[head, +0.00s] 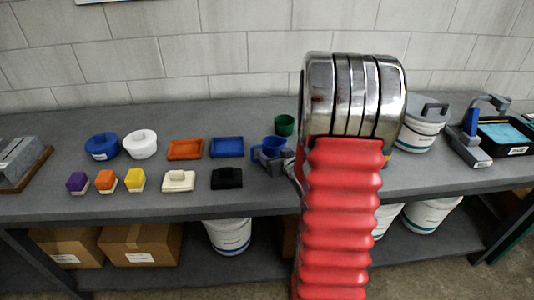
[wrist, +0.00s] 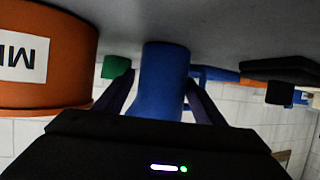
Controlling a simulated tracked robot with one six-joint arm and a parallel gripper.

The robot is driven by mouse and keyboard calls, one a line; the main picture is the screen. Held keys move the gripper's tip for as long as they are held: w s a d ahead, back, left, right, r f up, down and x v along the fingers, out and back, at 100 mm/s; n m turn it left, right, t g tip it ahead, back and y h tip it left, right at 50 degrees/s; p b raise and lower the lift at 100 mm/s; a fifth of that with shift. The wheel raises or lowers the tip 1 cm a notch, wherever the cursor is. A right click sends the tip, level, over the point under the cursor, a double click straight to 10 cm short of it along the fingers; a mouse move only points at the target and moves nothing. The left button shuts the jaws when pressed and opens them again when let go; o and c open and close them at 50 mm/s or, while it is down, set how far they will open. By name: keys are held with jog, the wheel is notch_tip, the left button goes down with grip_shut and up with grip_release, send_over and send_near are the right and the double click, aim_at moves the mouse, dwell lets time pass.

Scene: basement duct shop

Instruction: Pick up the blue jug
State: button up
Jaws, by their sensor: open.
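The blue jug (head: 274,142) stands on the grey bench, just left of my red arm in the head view. In the wrist view, which is upside down, the blue jug (wrist: 164,75) fills the space between my two dark fingers. My gripper (head: 268,158) is open around the jug, with one finger on each side (wrist: 161,82). I cannot tell whether the fingers touch it. My arm may hide part of the jug's right side in the head view.
A green cup (head: 284,124) stands close behind the jug. A large orange container with a white label (wrist: 45,55) is close beside my gripper in the wrist view.

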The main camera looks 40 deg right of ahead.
jog(key=shift+w+f, duration=0.35)
jog(key=shift+w, duration=0.45)
jog(key=shift+d, duration=0.1)
jog(key=shift+s, duration=0.1)
jog(key=shift+c, duration=0.5)
jog(key=c, duration=0.8)
jog(key=shift+r, duration=0.2)
notch_tip(320, 180, up, 10)
jog(key=shift+f, duration=0.2)
dwell(0.8)
